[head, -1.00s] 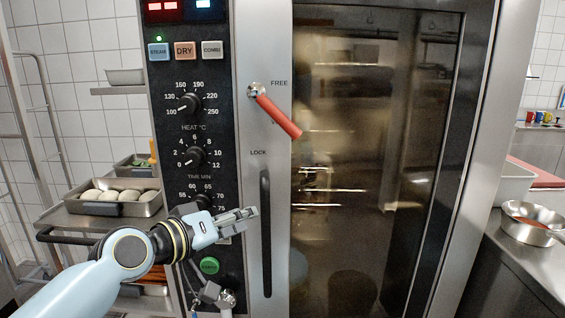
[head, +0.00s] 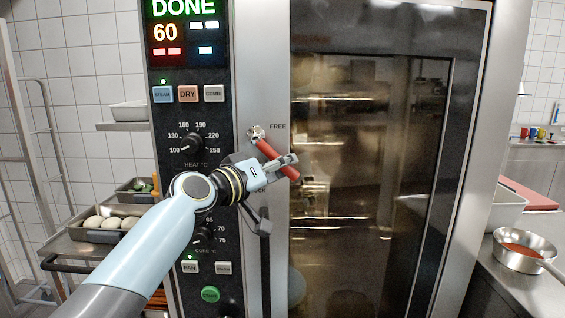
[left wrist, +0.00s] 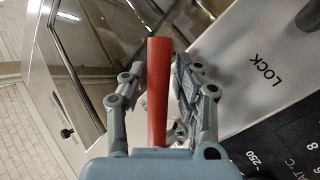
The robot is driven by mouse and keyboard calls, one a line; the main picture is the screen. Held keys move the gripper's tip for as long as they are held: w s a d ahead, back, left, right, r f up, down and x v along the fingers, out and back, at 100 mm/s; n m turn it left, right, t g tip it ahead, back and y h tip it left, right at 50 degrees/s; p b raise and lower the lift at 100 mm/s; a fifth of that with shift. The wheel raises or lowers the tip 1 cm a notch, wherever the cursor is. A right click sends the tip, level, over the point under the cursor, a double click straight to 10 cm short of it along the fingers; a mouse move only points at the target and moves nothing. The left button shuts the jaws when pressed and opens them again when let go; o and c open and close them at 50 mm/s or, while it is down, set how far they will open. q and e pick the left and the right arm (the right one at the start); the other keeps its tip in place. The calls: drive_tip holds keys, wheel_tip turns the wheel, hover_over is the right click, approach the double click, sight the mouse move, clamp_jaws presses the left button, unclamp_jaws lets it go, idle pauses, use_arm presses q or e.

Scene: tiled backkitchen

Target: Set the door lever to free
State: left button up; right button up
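The red door lever (head: 265,148) slants down and to the right from its pivot on the oven's steel door strip, between the FREE mark (head: 278,127) above and the LOCK mark lower down. In the head view LOCK is hidden behind my left arm; it shows in the left wrist view (left wrist: 267,70). My left gripper (head: 286,167) is at the lever's lower part. In the left wrist view the red lever (left wrist: 158,90) stands between the two fingers, with narrow gaps beside it, so the fingers look open around it. My right gripper is not in view.
The oven's glass door (head: 365,200) fills the middle and is closed. The control panel (head: 180,125) with knobs and a DONE display is left of the lever. A tray of pale round items (head: 105,228) is at left; a pan (head: 525,252) stands on the right counter.

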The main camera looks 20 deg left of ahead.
use_arm(q)
drive_tip(key=shift+w+d, duration=0.15)
drive_tip(key=shift+w, duration=0.05)
clamp_jaws()
idle(0.3)
